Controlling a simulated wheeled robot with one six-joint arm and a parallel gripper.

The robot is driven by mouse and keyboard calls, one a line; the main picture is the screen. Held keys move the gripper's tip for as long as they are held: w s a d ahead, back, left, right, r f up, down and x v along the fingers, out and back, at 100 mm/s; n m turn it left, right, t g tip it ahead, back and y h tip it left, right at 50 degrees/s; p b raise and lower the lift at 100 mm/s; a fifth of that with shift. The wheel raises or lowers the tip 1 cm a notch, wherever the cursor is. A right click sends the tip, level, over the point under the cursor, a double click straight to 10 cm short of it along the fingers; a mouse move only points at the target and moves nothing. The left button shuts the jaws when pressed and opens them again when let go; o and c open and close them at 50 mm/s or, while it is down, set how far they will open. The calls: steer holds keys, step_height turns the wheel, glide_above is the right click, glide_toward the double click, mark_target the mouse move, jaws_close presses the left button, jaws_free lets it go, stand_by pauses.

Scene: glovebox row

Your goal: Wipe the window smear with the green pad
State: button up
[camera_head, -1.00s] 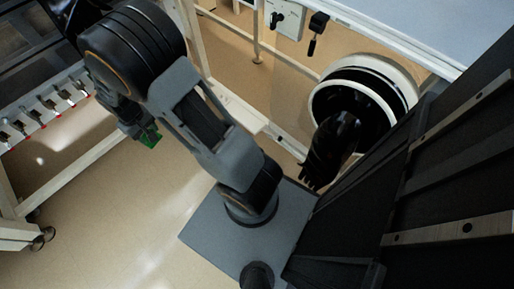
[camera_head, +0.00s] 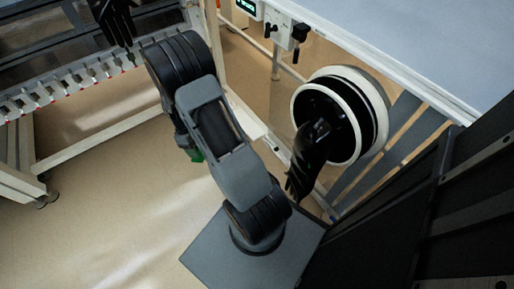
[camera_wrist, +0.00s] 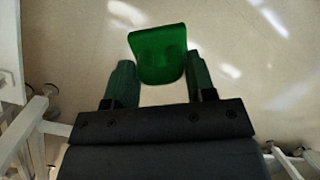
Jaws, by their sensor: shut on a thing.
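The green pad (camera_wrist: 158,54) is between the fingers of my gripper (camera_wrist: 158,80) in the wrist view, with the floor behind it. My gripper is shut on the pad. In the head view a bit of the green pad (camera_head: 195,155) shows beside my arm, above the floor; my arm hides most of the gripper. The window smear is not visible in these frames.
A glovebox port with a white ring (camera_head: 372,95) and a hanging black glove (camera_head: 308,160) is right of my arm. A control box with a black knob (camera_head: 279,27) is above. A rack with a row of valves (camera_head: 70,82) stands left. Open floor (camera_head: 110,220) lies lower left.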

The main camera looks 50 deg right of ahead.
steer(key=s+d+f+n+g+h+b, duration=0.1)
steer(key=s+d+f+n+h, duration=0.3)
steer(key=d, duration=0.5)
steer(key=s+d+f+n+h+b, duration=0.2)
steer(key=s+d+f+n+h, duration=0.3)
steer(key=d, duration=0.5)
steer(key=s+d+f+n+g+h+b, duration=0.1)
steer(key=s+d+f+n+h, duration=0.3)
steer(key=d+f+n+h, duration=0.3)
steer(key=shift+s+d+f+n+g+h, duration=0.35)
steer(key=shift+d+n+h, duration=0.6)
steer(key=shift+d, duration=0.4)
steer(key=shift+b+x, duration=0.45)
steer(key=shift+x, duration=0.5)
steer(key=shift+s+r, duration=0.1)
steer(key=shift+s, duration=0.05)
steer(key=shift+s+a+p, duration=0.3)
steer(key=shift+s+a, duration=0.05)
steer(key=shift+s, duration=0.5)
steer(key=shift+s+a+p, duration=0.25)
steer(key=shift+s+a, duration=0.15)
steer(key=shift+s, duration=0.5)
steer(key=shift+s, duration=0.2)
